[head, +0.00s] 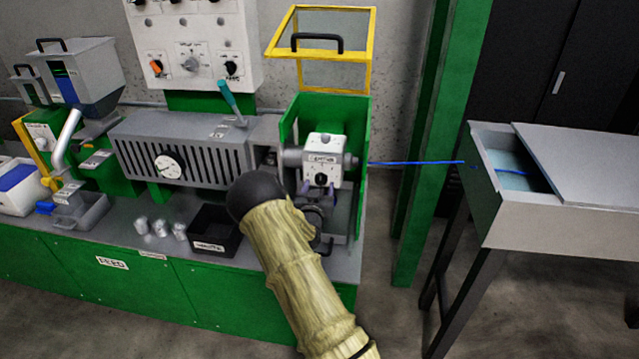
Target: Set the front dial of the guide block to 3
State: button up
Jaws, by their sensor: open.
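The white guide block (325,147) sits inside a green open-fronted housing at the centre right of the head view. Its front carries a small label and a dark round dial (321,178) with a light surround. The dial's setting is too small to read. My gripper (320,188) is at the front of the block, its pale purple fingertips apart at either side of the dial's lower part. It is open. I cannot tell whether the fingertips touch the dial. My arm comes up from below and hides part of the bench front.
A yellow-framed clear guard (319,48) stands raised above the housing (363,115). A blue cable (415,163) runs right from the block to a grey trough (560,222). A grey slotted unit (185,150) and a black bin (214,228) are left. A green post (436,140) stands right.

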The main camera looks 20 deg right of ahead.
jog(key=shift+x, duration=1.35)
jog(key=c, duration=1)
jog(key=shift+f, duration=0.1)
jog(key=n+b, duration=0.2)
jog(key=n, duration=0.2)
jog(key=shift+f, duration=0.1)
jog(key=shift+s+n+b, duration=0.1)
jog(key=shift+n+b, duration=0.8)
jog(key=shift+n, duration=1.5)
